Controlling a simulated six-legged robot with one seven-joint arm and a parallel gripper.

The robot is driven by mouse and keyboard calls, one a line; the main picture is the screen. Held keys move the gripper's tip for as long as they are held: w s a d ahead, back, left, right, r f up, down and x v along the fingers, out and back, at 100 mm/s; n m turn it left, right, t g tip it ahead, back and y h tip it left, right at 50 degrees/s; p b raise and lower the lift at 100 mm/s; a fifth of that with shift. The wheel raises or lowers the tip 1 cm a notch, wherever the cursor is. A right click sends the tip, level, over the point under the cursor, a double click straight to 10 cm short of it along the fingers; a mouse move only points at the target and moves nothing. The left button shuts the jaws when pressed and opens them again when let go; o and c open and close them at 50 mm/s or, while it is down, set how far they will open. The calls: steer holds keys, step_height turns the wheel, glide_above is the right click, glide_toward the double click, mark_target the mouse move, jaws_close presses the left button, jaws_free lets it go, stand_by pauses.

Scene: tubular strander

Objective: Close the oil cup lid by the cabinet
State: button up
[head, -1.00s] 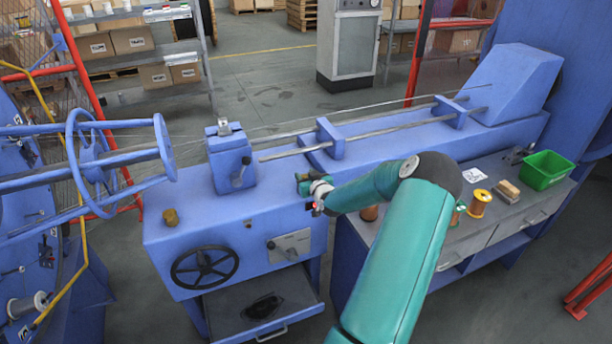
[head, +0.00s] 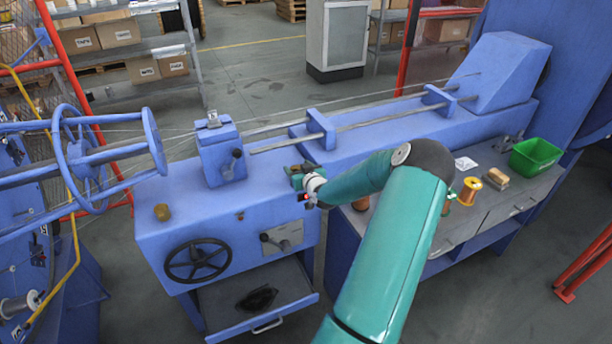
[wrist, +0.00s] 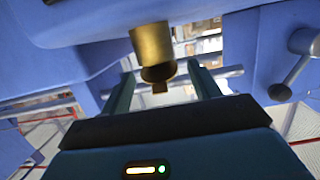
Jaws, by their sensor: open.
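A brass oil cup (wrist: 151,42) shows in the wrist view, against the blue machine body. At its lower end in the picture are a dark round edge and a small brass tab (wrist: 160,87); I cannot tell how far its lid stands open. My gripper (wrist: 160,76) is open, with one finger on each side of this lower end; contact is not clear. In the head view my gripper (head: 293,173) is at the right part of the machine's top, and it hides most of what is there. Another brass cup (head: 162,212) stands at the machine's left front corner.
A block with a lever (head: 220,155) stands left of my gripper; a ball-ended lever (wrist: 281,92) also shows in the wrist view. Rods run behind. The grey cabinet top (head: 474,212) at right holds a spool (head: 470,190) and a green bin (head: 535,157).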

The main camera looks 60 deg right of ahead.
steer(key=v, duration=1.3)
